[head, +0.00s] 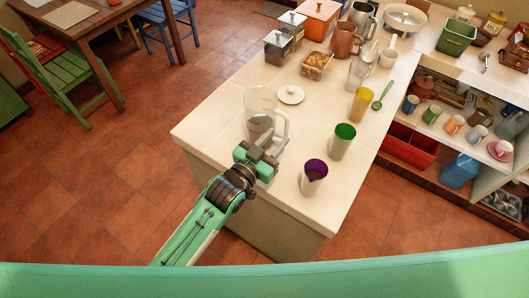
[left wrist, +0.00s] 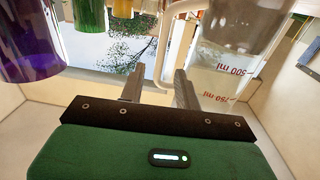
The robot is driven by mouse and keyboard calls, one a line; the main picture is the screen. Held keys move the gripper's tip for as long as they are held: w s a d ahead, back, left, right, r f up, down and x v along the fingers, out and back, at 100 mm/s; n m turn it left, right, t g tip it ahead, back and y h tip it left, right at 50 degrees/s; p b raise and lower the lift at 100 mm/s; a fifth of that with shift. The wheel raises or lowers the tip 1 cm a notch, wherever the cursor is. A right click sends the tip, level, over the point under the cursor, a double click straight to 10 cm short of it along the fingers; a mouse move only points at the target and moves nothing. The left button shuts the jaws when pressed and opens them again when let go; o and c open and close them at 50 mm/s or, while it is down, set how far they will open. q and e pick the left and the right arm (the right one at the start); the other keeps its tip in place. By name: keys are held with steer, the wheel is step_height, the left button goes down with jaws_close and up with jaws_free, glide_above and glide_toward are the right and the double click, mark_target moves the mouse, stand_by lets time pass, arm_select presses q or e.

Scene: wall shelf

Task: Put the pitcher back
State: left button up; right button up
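The clear pitcher (head: 259,103) stands upright on the white counter near its left edge, its white handle facing right. In the left wrist view the pitcher (left wrist: 238,50) shows red volume marks at upper right. Its pale handle (left wrist: 166,42) comes down in line with the gap between my fingers. My left gripper (head: 266,150) is at the near side of the pitcher, close to the handle. In the left wrist view its fingers (left wrist: 160,90) are apart. I cannot tell whether they touch the handle. My right gripper is not in view.
A purple cup (head: 315,176), a green cup (head: 343,141) and a yellow cup (head: 361,104) stand right of the pitcher. A white lid (head: 291,94) lies behind it. Wall shelves (head: 427,152) with mugs are at right. The counter's front corner is bare.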

arm_select(q)
steer(key=shift+b+v, duration=0.35)
steer(key=shift+v, duration=2)
steer(key=s+a+f+n+g+y, duration=0.2)
steer(key=s+a+f+g+y, duration=0.15)
steer(key=a, duration=0.35)
steer(key=s+a+f+n+g+y, duration=0.2)
steer(key=s+a+f+y, duration=0.25)
steer(key=a, duration=0.25)
steer(key=s+a+f+n+g+y, duration=0.25)
steer(key=s+a+g, duration=0.25)
steer(key=s+a, duration=0.6)
step_height(320, 180, down, 33)
steer(key=s+g, duration=0.1)
steer(key=s, duration=0.2)
steer(key=s+a+f+g, duration=0.1)
steer(key=s+a+f, duration=0.1)
steer(key=s+f, duration=1.6)
steer(key=shift+s+a+f+m+y, duration=0.25)
steer(key=shift+a+m+y, duration=0.05)
steer(key=shift+m+y, duration=0.15)
